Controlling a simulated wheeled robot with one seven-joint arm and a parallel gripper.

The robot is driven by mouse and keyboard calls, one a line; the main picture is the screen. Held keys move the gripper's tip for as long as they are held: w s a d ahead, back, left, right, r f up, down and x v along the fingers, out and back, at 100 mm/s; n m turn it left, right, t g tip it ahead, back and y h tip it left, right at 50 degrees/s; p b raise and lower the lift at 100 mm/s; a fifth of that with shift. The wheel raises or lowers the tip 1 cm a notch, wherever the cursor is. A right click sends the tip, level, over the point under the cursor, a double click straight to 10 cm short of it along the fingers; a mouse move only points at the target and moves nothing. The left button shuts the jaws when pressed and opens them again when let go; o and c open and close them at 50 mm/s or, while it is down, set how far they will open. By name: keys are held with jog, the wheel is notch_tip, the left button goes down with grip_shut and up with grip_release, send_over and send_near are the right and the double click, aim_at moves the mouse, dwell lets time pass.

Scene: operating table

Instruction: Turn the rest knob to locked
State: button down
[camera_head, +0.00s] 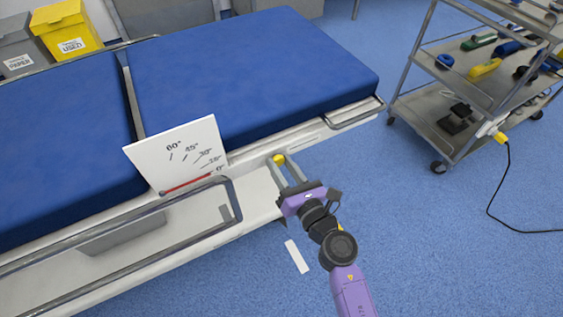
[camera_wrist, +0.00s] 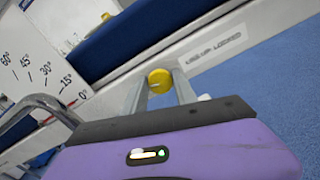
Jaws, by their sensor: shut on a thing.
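The rest knob is a small yellow round knob (camera_head: 279,159) on the white side rail of the operating table. In the wrist view the knob (camera_wrist: 159,80) shows a short pale mark on its face. My gripper (camera_head: 282,165) reaches up to it from the front, and its two fingers are shut on the knob, one on each side. In the wrist view my gripper (camera_wrist: 160,91) also brackets the knob. A label (camera_wrist: 215,45) on the rail to the right of the knob has small print that seems to end in "LOCKED".
A white angle board (camera_head: 178,150) stands left of the knob, its red pointer (camera_head: 187,185) near 0°. A metal side rail (camera_head: 232,195) runs close to my gripper's left. A tool trolley (camera_head: 405,108) stands at right. The blue floor at lower right is mostly clear.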

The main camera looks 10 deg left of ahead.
jog(key=m+p, duration=0.3)
jog(key=m, duration=0.4)
jog(key=shift+d, duration=0.15)
jog(key=m+p, duration=0.2)
jog(key=m, duration=0.2)
jog(key=shift+m, duration=0.4)
jog(key=shift+f+m+p, duration=0.15)
jog(key=shift+m+p, duration=0.65)
jog(key=shift+m, duration=0.6)
jog(key=c, duration=1)
grip_release()
